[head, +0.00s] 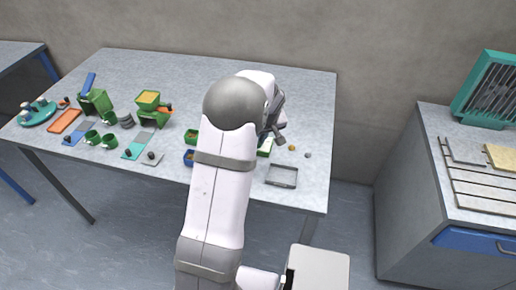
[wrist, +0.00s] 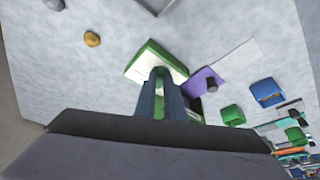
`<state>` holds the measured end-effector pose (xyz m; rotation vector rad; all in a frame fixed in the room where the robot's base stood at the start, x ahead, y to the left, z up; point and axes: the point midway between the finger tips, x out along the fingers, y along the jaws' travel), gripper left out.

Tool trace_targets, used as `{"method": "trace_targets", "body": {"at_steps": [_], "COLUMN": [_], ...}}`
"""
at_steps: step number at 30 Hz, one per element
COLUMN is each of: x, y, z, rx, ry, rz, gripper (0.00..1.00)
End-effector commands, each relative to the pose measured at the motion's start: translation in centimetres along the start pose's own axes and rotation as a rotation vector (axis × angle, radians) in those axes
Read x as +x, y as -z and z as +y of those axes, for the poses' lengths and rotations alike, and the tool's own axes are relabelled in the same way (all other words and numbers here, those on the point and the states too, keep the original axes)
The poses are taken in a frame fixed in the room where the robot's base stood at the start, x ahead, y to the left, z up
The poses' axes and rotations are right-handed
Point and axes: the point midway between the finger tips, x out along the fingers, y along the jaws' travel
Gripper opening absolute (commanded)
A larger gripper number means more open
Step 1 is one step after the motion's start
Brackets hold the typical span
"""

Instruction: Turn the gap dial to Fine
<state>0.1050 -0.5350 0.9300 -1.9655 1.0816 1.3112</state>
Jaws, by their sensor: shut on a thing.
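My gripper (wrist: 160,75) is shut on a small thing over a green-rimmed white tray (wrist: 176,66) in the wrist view. The held thing is mostly hidden between the fingers, and I cannot make out what it is. In the head view my arm covers most of the gripper at the right part of the table. A green machine with a yellow-filled hopper (head: 148,97) and a green machine with a blue part (head: 96,102) stand far to the left of the gripper. I cannot make out the gap dial or its setting on either.
Green cups (head: 92,137), an orange tray (head: 64,121) and a round teal stand (head: 37,114) crowd the table's left. A yellowish lump (wrist: 92,39) lies near the tray. A side cabinet (head: 440,190) stands apart at right.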

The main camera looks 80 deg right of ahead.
Motion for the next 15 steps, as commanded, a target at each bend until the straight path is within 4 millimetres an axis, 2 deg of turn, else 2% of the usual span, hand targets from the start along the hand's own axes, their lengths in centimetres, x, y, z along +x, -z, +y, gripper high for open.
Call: {"method": "trace_targets", "body": {"at_steps": [1, 15], "x": [0.77, 0.19], "y": [-0.28, -0.09], "z": [0.21, 0.46], "rx": [-0.034, -0.271], "ry": [0.011, 0.112], "rz": [0.003, -0.002], "gripper": [0.00, 0.00]}}
